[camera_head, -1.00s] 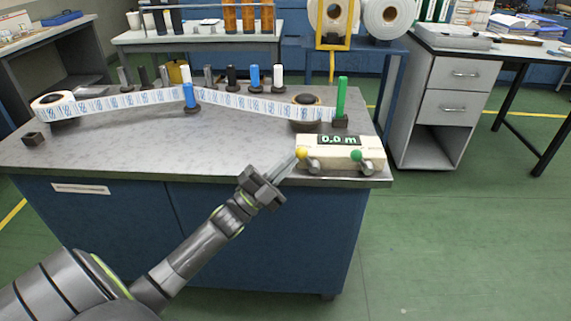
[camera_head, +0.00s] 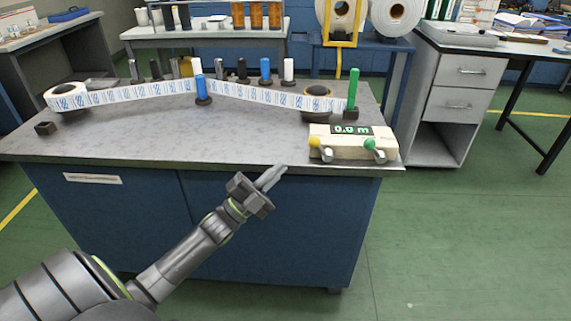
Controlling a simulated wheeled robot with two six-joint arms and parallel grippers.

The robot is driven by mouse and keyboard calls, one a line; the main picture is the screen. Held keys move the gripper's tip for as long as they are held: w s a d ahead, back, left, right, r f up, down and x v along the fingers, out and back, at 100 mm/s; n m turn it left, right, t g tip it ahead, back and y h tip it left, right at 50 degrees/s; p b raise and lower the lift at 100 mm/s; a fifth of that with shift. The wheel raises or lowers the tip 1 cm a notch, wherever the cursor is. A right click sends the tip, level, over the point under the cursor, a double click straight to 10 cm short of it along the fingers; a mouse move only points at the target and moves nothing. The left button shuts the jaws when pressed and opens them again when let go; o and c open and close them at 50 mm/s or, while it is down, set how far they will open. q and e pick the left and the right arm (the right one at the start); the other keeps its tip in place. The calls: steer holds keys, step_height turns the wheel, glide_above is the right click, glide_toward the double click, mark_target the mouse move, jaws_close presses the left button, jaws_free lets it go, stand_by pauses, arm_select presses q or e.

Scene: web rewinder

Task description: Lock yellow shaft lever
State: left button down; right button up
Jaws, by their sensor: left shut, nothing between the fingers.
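The green-knobbed lever (camera_head: 370,145) on the right tilts the same way. My left gripper (camera_head: 270,179) is shut and empty at the table's front edge, left of and lower in the picture than the yellow knob, with a clear gap between. My right gripper is out of view.
A printed label web (camera_head: 240,93) runs across the table (camera_head: 150,140) between a left roll (camera_head: 66,97) and a right roll (camera_head: 316,102), past several upright posts. A green post (camera_head: 353,89) stands behind the counter box. The table front is clear.

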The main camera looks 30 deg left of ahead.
arm_select(q)
steer(key=v, duration=0.6)
steer(key=shift+s+a, duration=0.15)
steer(key=shift+a, duration=0.1)
